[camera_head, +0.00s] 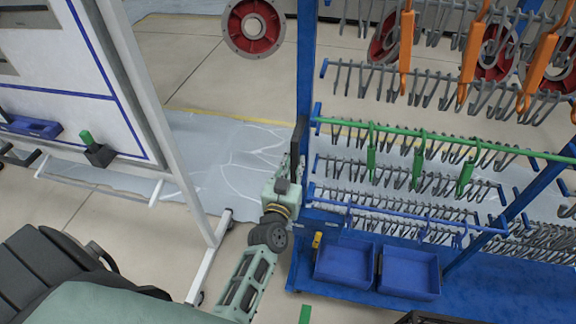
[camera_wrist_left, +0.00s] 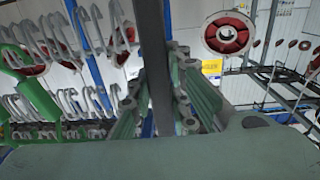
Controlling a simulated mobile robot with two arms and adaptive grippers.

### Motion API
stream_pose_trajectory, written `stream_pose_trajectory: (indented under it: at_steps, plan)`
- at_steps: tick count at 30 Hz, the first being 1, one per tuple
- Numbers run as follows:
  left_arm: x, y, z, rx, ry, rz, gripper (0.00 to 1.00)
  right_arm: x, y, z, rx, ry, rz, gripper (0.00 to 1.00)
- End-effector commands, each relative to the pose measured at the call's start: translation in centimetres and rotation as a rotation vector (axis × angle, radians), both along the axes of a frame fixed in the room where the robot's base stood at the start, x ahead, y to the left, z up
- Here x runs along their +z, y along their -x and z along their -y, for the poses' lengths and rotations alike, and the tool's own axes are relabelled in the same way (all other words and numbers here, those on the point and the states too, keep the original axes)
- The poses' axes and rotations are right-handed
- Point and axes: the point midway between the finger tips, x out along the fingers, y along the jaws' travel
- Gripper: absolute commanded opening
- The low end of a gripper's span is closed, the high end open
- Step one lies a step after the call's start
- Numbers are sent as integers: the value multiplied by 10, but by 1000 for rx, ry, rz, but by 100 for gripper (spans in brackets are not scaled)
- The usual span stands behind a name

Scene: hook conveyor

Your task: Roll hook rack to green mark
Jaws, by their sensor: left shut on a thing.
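The hook rack has a blue frame and stands on the right in the head view, its near post (camera_head: 306,70) upright and its blue base (camera_head: 480,290) on the floor. Rows of grey hooks hang across it. My left gripper (camera_head: 297,160) is at the rack's left post, shut on a dark upright bar (camera_wrist_left: 157,60) that shows between its fingers in the left wrist view. Part of the grip is hidden. A small green strip (camera_head: 305,314), probably the green mark, lies on the floor at the bottom edge, just left of the base. My right gripper cannot be made out.
Two blue bins (camera_head: 344,262) sit on the rack base. Orange and green parts hang on some hooks, with red-centred discs (camera_head: 253,27) behind. A white-framed panel (camera_head: 110,90) stands close on the left. Open floor (camera_head: 180,65) lies behind, between panel and rack.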

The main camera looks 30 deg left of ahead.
Motion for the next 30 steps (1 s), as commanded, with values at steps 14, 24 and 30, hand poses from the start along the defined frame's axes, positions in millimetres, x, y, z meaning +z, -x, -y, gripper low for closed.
stream_pose_trajectory:
  at_steps: [14,24,30]
  plan:
    - [2,4,-17,29,-15,8,36,1,-10,-23,-10,-28,15,40]
    - [1,2,-11,18,-11,4,36,1,-10,-12,-5,-15,13,40]
    - [1,2,-10,17,-9,4,36,0,-9,-11,-4,-13,12,40]
